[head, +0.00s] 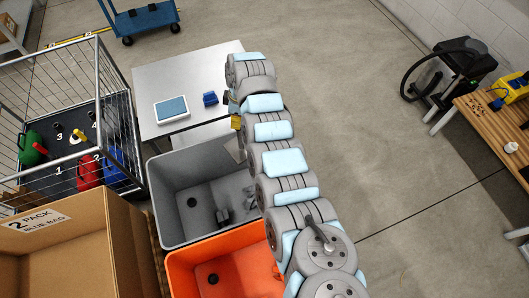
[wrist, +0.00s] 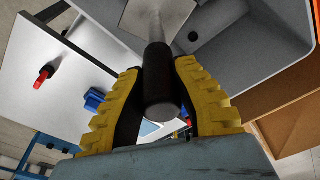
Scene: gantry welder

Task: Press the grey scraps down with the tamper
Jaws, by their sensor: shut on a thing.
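My gripper (wrist: 160,72) is shut on the black handle of the tamper (wrist: 161,85), with a yellow finger on each side. The tamper's pale square plate (wrist: 158,14) is at the top of the wrist view, partly cut off, over the grey bin (wrist: 235,60). In the head view the grey bin (head: 163,192) stands below the table, and the grey scraps (head: 223,214) lie on its floor near the right wall. My arm covers the bin's right side. In the head view my gripper (head: 236,121) shows only as a yellow part by the bin's far right corner; the tamper is hard to make out there.
An orange bin (head: 185,268) adjoins the grey bin in front. A metal table (head: 205,68) behind holds a white-and-blue device (head: 171,109) and a small blue object (head: 210,99). A wire cage (head: 65,100) and cardboard box (head: 60,245) stand left.

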